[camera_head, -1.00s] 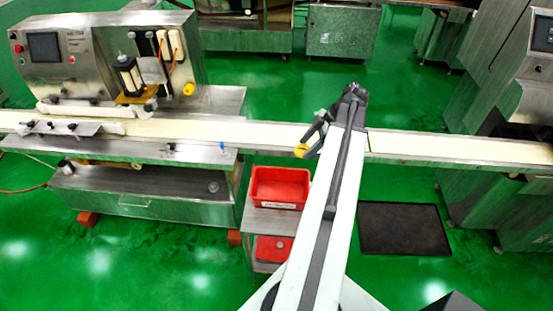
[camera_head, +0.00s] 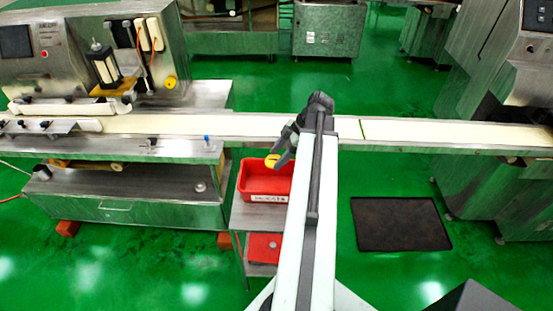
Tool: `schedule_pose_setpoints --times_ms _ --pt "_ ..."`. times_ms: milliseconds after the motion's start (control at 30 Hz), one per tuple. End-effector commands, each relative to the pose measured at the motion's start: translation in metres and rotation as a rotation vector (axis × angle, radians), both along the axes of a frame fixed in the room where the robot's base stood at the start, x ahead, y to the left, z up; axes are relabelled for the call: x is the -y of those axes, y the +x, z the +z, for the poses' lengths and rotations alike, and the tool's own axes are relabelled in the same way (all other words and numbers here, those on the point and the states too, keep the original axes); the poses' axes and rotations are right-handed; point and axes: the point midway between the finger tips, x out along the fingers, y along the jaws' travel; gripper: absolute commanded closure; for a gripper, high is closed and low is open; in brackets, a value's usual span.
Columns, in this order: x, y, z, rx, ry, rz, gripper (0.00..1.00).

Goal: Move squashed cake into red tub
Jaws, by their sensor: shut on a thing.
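My gripper (camera_head: 279,153) is shut on a small yellow cake (camera_head: 272,160) and holds it at the fingertips. In this view the cake overlaps the far part of the red tub (camera_head: 262,190). Its height above the tub is hard to tell. The tub stands on a small metal stand just in front of the conveyor, left of my arm, and its right end is hidden behind my arm. The part of the tub's inside that I can see looks empty.
The conveyor belt (camera_head: 220,125) runs across behind the tub, with the encrusting machine (camera_head: 90,60) at left. A second red container (camera_head: 265,247) sits on the stand's lower shelf. A dark mat (camera_head: 400,224) lies on the green floor at right.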

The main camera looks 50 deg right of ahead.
Motion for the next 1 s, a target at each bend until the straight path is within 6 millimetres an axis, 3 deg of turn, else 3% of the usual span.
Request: schedule_pose_setpoints --times_ms 100,300,600,633,700,1000 --pt "0.000 0.000 -0.024 0.000 0.000 0.000 0.68" --pt "0.000 0.000 -0.048 0.000 0.000 0.001 0.68" --pt "0.000 0.000 -0.047 0.000 0.000 0.001 0.68" --pt "0.000 0.000 -0.047 0.000 0.000 0.001 0.37" --pt "0.000 0.000 -0.047 0.000 0.000 0.001 0.17" --pt "-0.001 0.000 -0.047 0.000 0.000 0.002 0.17"
